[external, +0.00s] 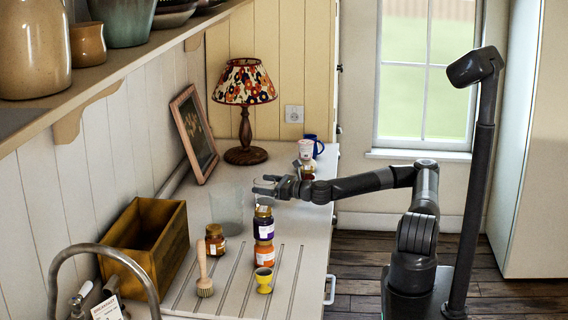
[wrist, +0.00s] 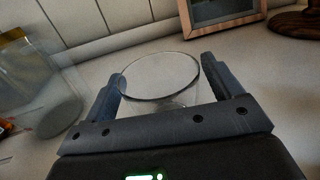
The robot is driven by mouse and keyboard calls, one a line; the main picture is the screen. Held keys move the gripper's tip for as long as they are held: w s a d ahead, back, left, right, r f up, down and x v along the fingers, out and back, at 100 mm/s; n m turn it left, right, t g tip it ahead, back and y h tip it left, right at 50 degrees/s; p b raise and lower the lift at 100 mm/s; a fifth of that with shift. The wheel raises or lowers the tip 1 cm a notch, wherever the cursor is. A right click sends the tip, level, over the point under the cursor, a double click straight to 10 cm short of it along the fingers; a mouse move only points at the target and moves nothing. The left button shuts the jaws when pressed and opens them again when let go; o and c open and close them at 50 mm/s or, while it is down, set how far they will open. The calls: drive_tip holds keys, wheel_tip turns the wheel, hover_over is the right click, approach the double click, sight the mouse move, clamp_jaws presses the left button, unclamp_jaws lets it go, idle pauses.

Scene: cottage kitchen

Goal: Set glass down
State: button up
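A clear drinking glass (wrist: 160,78) is between the two fingers of my gripper (wrist: 162,85) in the wrist view. Its round rim spans the gap, with a finger against each side. The base of the glass is hidden by the gripper body, so I cannot tell whether it touches the counter. In the external view my gripper (external: 265,186) is low over the white counter (external: 318,225), pointing left; the held glass is hard to make out there.
A large clear vessel (external: 230,212) stands close by; it shows at left in the wrist view (wrist: 40,100). Several small jars (external: 264,228) stand nearby. A framed picture (external: 194,133) and a lamp (external: 245,110) are behind. A wooden box (external: 150,240) is at left.

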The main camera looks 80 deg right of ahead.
drive_tip(key=c, duration=1.1)
drive_tip(key=shift+o, duration=0.2)
drive_tip(key=shift+r, duration=0.15)
drive_tip(key=s+d+r, duration=0.5)
drive_tip(key=s+r, duration=0.5)
drive_tip(key=shift+s+d+r, duration=0.15)
drive_tip(key=shift+d+r, duration=0.15)
drive_tip(key=shift+r, duration=0.1)
drive_tip(key=shift+s+a+r+m+g+h, duration=0.15)
drive_tip(key=shift+m+g+h, duration=0.65)
drive_tip(key=shift+h, duration=0.45)
drive_tip(key=shift+s+a+m+g+h, duration=0.2)
drive_tip(key=shift+m+g+h, duration=0.25)
drive_tip(key=shift+m+h, duration=0.7)
drive_tip(key=shift+s+a+r+m+g+h, duration=0.15)
drive_tip(key=shift+m+g+h, duration=0.55)
drive_tip(key=shift+h, duration=0.7)
